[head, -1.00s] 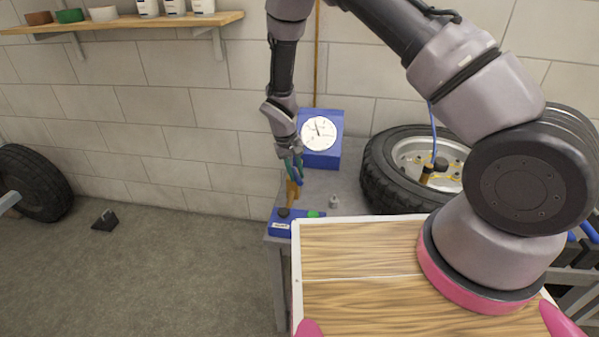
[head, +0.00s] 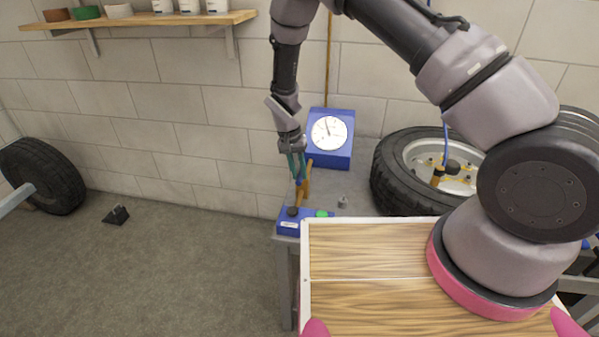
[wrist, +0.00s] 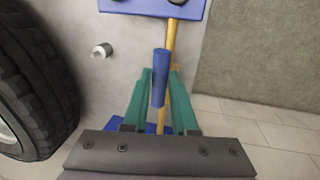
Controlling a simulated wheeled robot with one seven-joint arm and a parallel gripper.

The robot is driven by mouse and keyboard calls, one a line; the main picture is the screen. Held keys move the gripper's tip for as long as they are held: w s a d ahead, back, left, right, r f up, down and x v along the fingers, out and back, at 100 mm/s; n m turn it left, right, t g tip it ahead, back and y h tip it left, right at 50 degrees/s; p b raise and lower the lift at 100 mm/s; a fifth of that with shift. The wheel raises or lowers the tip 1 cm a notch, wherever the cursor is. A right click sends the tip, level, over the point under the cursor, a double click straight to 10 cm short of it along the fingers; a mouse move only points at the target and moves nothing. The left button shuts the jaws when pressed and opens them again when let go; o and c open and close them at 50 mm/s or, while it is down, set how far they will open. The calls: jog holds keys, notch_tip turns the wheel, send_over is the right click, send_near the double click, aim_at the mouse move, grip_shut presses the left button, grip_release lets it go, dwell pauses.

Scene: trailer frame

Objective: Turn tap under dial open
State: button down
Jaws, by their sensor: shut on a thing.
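The blue dial box (head: 341,158) with its round white face stands at the back of the bench against the wall. In front of it an upright-looking brass pipe (head: 306,182) carries the tap, whose blue handle (wrist: 160,65) is clear in the wrist view. My gripper (head: 297,177) has teal fingers on either side of this handle; it shows in the wrist view too (wrist: 161,82), shut on the handle. There the handle lies almost along the brass pipe, slightly to its left. In the head view the fingers partly hide the handle.
A blue box with a green button (head: 321,214) and a dark knob sits at the bench's front edge. A small metal fitting (head: 343,202) is on the bench. A tyre (head: 391,178) lies to the right. A wooden board (head: 370,250) is in front.

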jog(key=c, duration=0.7)
grip_release()
notch_tip(320, 180, up, 11)
jog(key=a, duration=0.2)
jog(key=shift+w+f, duration=0.2)
jog(key=shift+w, duration=0.05)
jog(key=shift+a, duration=0.1)
